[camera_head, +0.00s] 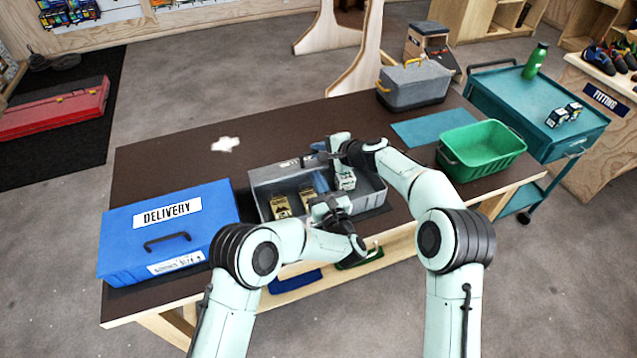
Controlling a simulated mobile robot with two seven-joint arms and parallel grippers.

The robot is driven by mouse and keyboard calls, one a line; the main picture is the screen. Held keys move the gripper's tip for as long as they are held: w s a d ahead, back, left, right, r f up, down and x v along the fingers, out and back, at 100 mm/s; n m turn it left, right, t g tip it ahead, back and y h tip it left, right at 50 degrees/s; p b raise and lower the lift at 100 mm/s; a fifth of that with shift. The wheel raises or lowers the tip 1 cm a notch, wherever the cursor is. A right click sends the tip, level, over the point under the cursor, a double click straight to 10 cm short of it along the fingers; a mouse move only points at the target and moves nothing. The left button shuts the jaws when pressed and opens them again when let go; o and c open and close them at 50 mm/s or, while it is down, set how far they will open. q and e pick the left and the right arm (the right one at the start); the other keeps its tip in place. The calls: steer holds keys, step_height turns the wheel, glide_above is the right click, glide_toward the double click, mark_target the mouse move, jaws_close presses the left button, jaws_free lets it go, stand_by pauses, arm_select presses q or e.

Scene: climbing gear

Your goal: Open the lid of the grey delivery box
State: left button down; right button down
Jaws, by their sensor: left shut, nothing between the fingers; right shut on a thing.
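The grey delivery box (262,208) stands on the dark table top, left of centre of the arms' reach. Its inside shows, with tan-yellow packs and a blue item in it, so it is open at least in part. A pale label and a dark bar lie along its far edge; I cannot tell how far the lid leans. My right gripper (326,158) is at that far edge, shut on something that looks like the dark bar. My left gripper (322,208) is shut and empty over the near side of the box.
A blue box (125,232) marked DELIVERY, with a black handle, stands at the left. A grey box with yellow handles (420,90), a teal mat (430,128) and a green crate (482,150) are at the right. A teal cart (500,90) adjoins the table. The table's back left is mostly clear.

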arm_select(q)
steer(key=shift+w+a+r, duration=0.25)
steer(key=shift+w+r, duration=0.1)
steer(key=shift+r, duration=0.15)
arm_select(e)
steer(key=shift+a+f, duration=0.1)
steer(key=shift+f, duration=0.05)
steer(key=c, duration=1.4)
jaws_free()
steer(key=shift+c, duration=0.2)
steer(key=shift+s, duration=0.1)
steer(key=shift+f, duration=0.1)
